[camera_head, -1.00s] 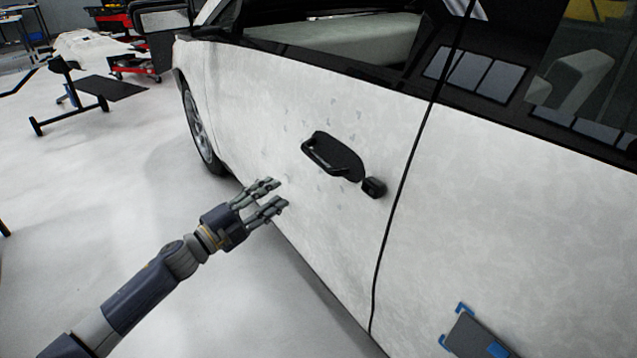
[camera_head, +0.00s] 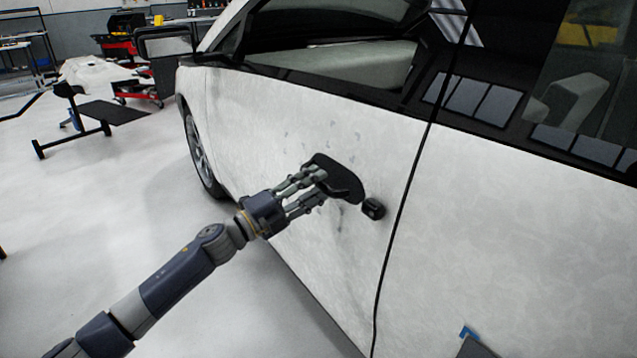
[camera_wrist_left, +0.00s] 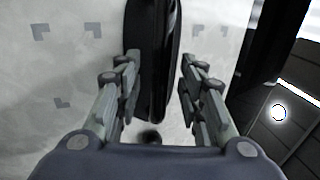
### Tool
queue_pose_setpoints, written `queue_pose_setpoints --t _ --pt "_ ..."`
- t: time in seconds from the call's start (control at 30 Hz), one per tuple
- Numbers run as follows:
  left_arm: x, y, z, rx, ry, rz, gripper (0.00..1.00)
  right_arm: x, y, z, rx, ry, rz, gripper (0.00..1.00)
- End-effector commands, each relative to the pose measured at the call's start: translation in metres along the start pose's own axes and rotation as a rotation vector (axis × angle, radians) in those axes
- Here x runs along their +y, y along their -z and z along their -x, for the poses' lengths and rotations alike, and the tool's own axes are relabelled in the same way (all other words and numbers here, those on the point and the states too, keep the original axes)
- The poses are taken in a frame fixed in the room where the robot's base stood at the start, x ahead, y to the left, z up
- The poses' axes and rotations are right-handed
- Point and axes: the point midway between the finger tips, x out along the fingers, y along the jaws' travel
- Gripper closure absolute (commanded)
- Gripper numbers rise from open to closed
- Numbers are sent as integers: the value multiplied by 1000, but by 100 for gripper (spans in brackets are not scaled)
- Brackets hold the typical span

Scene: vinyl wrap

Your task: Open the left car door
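The white car door (camera_head: 265,125) has a mottled surface and looks shut, flush at the seam with the panel to its right. Its black handle (camera_head: 345,181) sits near the door's right edge, with a small black piece (camera_head: 373,208) beside it. My left gripper (camera_head: 319,184) is at the handle and partly covers its grip bar. In the left wrist view, the open fingers lie on either side of the handle bar (camera_wrist_left: 157,70), with a gap showing on the right side. Whether the left finger touches the bar is hard to tell.
The door window (camera_head: 330,60) is above the handle. Bare pale floor (camera_head: 110,220) lies to the left of the car. A dark metal stand (camera_head: 75,120) and a red cart (camera_head: 130,85) are further back.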

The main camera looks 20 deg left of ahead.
Motion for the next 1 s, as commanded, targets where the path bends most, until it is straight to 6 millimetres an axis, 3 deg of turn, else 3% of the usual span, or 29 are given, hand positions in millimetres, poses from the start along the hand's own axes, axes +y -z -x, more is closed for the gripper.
queue_pose_setpoints --t 0.2,0.47,0.5,0.67,0.93,1.0 --pt "0 0 -14 1 0 0 64 0 -1 -1 -2 0 0 60" --pt "0 0 -15 1 0 0 64 0 -1 -2 -2 1 0 60" --pt "0 0 -15 1 0 0 66 0 -1 -2 -2 1 0 60" --pt "0 0 -15 1 0 1 100 -1 -1 -2 -1 1 0 60" --pt "1 -4 -9 6 -2 1 100 0 0 -3 -2 1 0 60" --pt "0 -11 0 16 -4 3 100 1 4 7 10 -1 -1 60"
